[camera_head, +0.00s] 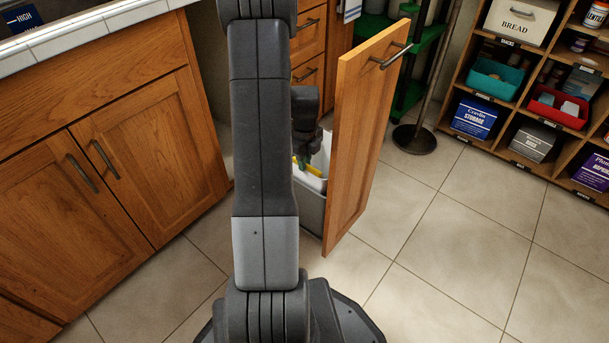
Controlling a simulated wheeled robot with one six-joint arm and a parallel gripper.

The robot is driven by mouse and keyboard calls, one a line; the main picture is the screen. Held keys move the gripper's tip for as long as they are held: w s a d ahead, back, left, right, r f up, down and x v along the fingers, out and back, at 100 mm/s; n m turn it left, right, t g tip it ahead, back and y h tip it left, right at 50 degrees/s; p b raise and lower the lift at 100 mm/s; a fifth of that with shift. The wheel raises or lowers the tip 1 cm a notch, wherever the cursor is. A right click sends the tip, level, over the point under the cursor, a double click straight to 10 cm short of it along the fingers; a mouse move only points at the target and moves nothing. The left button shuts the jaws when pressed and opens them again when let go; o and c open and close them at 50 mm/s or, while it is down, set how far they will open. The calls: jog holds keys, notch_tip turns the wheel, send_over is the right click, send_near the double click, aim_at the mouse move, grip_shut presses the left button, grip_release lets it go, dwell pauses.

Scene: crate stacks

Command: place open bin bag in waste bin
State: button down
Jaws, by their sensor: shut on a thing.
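The waste bin (311,214) is grey and stands in a pulled-out cabinet unit behind a wooden front panel (354,140). The bin bag (314,182) is white with a yellow edge and shows at the mouth of the bin, between my arm and the panel. My gripper (304,163) points down at the bin mouth and is shut on the bag, by its yellow edge. My arm hides the left part of the bin and bag. I cannot tell how far the bag reaches into the bin.
Closed wooden cabinets (140,160) with a tiled counter (75,40) stand at left. A green shelf rack (412,75) and a round-based metal pole (415,138) stand behind the panel. A shelf unit (480,95) with boxes stands at right. The tiled floor (450,250) in front is clear.

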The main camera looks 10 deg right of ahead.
jog(key=shift+f+b, duration=0.8)
jog(key=shift+f, duration=1.45)
jog(key=shift+f, duration=0.15)
jog(key=c, duration=1.5)
grip_release()
notch_tip(320, 180, up, 12)
jog(key=p, duration=0.4)
jog(key=shift+d+r, duration=0.1)
jog(key=shift+r, duration=0.15)
